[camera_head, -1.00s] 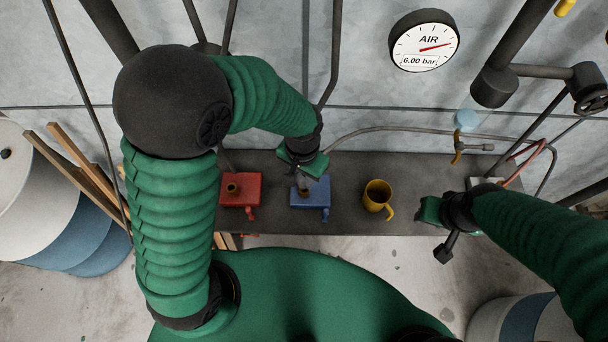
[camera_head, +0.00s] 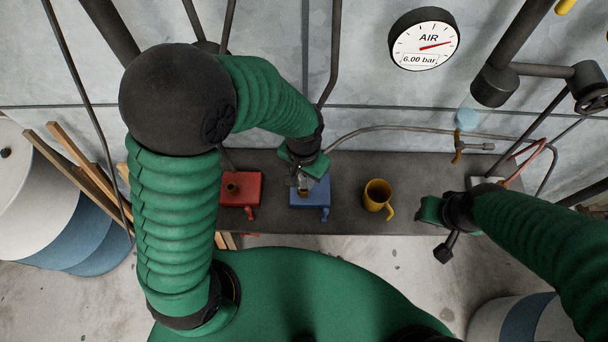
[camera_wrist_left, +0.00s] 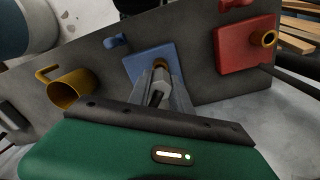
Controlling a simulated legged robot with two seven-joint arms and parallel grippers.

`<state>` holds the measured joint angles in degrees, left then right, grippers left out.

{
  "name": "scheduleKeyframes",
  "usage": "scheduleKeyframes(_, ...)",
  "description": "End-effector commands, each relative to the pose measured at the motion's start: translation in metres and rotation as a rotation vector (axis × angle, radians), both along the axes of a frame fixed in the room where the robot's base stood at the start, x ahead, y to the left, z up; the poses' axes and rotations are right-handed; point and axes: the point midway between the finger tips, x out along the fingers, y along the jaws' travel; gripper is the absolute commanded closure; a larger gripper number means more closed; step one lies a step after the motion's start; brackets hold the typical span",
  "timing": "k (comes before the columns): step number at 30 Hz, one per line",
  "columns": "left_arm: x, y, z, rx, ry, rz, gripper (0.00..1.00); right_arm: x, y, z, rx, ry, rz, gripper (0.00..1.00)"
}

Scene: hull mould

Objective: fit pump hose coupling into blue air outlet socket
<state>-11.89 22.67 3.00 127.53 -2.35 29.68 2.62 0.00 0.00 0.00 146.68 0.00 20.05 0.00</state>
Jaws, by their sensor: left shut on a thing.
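The blue air outlet block (camera_head: 312,201) sits on the dark bench between a red block and a yellow mug. My left gripper (camera_head: 303,184) is right above it, pointing down. In the left wrist view the gripper (camera_wrist_left: 160,92) is shut on the grey hose coupling (camera_wrist_left: 158,88), whose tip is at the brass socket (camera_wrist_left: 160,65) of the blue block (camera_wrist_left: 148,68). Whether the tip is inside the socket or just over it, I cannot tell. My right gripper (camera_head: 428,211) is at the bench's right front; its jaw gap is not clear.
The red block (camera_head: 240,190) with its own brass socket stands to the left. The yellow mug (camera_head: 377,195) stands to the right. A grey hose (camera_head: 385,128) runs behind to a brass tap (camera_head: 459,146). The AIR gauge (camera_head: 425,42) on the wall reads 6.00 bar.

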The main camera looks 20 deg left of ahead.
Motion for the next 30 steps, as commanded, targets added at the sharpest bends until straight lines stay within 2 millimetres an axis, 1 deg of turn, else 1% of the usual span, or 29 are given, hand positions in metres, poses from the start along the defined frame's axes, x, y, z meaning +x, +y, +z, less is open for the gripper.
scheduleKeyframes(30,0.000,0.000,-0.027,0.000,0.000,0.000,1.00,0.000,0.000,-0.018,0.000,0.000,0.000,0.64)
